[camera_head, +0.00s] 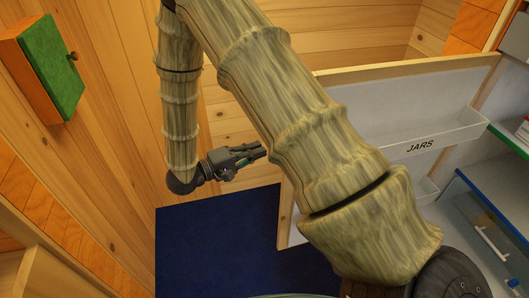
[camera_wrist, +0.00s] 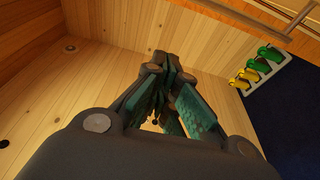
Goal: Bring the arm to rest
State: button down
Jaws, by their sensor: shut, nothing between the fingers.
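My gripper (camera_head: 262,151) is at the end of my arm, left of the middle in the head view. It points right and hangs in the air in front of the plank wall. It is shut and empty. In the wrist view my gripper (camera_wrist: 160,62) shows its dark fingers with green pads brought together, with nothing held between them. My bamboo-patterned arm crosses the head view from the top to the lower right and hides part of the scene behind it.
A refrigerator-like open door (camera_head: 385,105) with a bin marked JARS stands right of my gripper. A dark blue mat (camera_head: 215,245) lies below. A small green-fronted cabinet (camera_head: 52,65) hangs on the left wall. A rack with green and yellow items (camera_wrist: 258,66) shows in the wrist view.

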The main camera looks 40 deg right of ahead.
jog(key=shift+a+b, duration=1.2)
jog(key=shift+a, duration=2.3)
notch_tip(320, 180, down, 29)
jog(key=n+t+y+b, duration=0.2)
jog(key=t+y+b, duration=0.4)
jog(key=t+y, duration=0.3)
jog(key=s+a+f+g+y+b, duration=0.2)
jog(key=s+a+f+y, duration=0.25)
jog(key=s+f, duration=0.75)
jog(key=s+a+f+g+y+b, duration=0.1)
jog(key=s+f+g+y, duration=0.1)
jog(key=s, duration=0.5)
jog(key=s+a+f+g+y+b, duration=0.1)
jog(key=s+a+f+g+y, duration=0.1)
jog(key=s, duration=0.5)
jog(key=shift+s+f+m, duration=0.15)
jog(key=shift+f+m, duration=0.15)
jog(key=shift+m, duration=0.1)
jog(key=shift+y, duration=0.25)
